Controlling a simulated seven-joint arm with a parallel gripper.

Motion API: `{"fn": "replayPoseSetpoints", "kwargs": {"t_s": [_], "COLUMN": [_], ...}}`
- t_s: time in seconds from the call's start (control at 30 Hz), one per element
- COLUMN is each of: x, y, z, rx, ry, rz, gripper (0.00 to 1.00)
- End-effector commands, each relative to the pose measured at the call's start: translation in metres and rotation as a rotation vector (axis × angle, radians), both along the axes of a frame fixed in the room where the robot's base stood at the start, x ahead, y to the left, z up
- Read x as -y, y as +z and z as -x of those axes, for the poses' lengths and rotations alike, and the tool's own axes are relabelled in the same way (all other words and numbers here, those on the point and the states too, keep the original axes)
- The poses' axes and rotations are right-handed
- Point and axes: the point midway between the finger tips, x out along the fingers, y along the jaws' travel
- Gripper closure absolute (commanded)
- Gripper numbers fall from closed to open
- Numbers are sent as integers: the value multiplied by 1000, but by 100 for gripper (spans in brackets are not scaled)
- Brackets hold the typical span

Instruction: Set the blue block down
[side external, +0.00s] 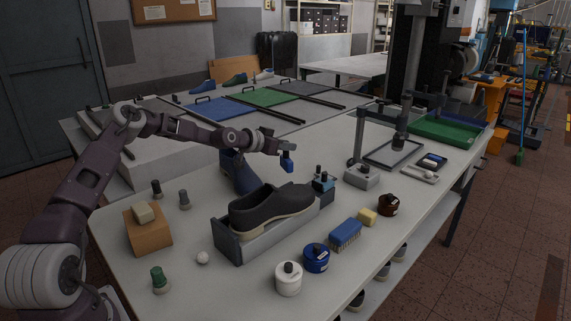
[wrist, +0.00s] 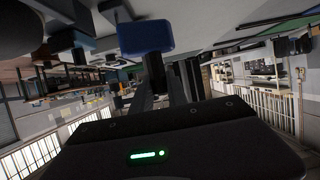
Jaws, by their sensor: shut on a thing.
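The small blue block (side external: 287,165) is held in the air above the white workbench, just past the toe of the dark shoe. My gripper (side external: 280,150) is shut on it, and the block hangs below the fingertips. In the wrist view the blue block (wrist: 146,37) sits at the ends of the fingers (wrist: 160,72). I cannot tell the gap between the block and the bench exactly, but it is clearly off the surface.
A dark shoe (side external: 270,206) rests in a grey holder (side external: 228,245), with a blue shoe last (side external: 238,174) behind it.

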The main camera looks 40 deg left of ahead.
Motion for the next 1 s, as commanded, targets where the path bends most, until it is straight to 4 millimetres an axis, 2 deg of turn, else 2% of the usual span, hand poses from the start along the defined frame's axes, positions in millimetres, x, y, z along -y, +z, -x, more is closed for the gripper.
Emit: {"fn": "replayPoseSetpoints", "kwargs": {"t_s": [0.03,0.17,0.27,0.37,0.57,0.67,0.8,0.9,1.0], "x": [0,0,12,41,135,182,238,265,281], "y": [8,18,22,31,55,66,78,85,90], "z": [0,0,-1,-2,11,28,65,99,137], "rx": [2,0,2,6,11,9,3,0,3], "ry": [1,0,-13,-45,-125,-149,-150,-131,-118], "rz": [-1,1,2,3,15,22,26,22,10], "gripper": [100,100,100,100,100,100,100,100,100]}}
